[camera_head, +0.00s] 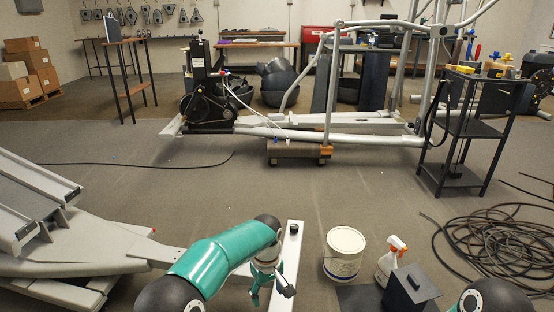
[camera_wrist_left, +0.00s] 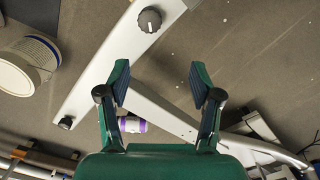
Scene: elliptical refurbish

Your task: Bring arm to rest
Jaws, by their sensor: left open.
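My left arm comes in from the lower left of the head view as a teal tube. My left gripper (camera_head: 270,288) hangs beside a pale grey beam (camera_head: 291,268) with dark knobs. In the left wrist view my left gripper (camera_wrist_left: 160,85) has its two fingers wide apart with nothing between the pads. The beam (camera_wrist_left: 115,65) with a black knob (camera_wrist_left: 150,19) lies beyond the fingertips there. A purple and white cylinder (camera_wrist_left: 132,125) shows behind the left finger. Of my right arm only a dark rounded part shows at the lower right of the head view; its gripper is not seen.
A white bucket (camera_head: 344,252), a spray bottle (camera_head: 391,260) and a dark box (camera_head: 409,287) stand right of the beam. An elliptical frame (camera_head: 375,138) rests on a dolly (camera_head: 298,151). Coiled cable (camera_head: 500,240) lies at right, near a black cart (camera_head: 455,175). The mid-floor is mostly clear.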

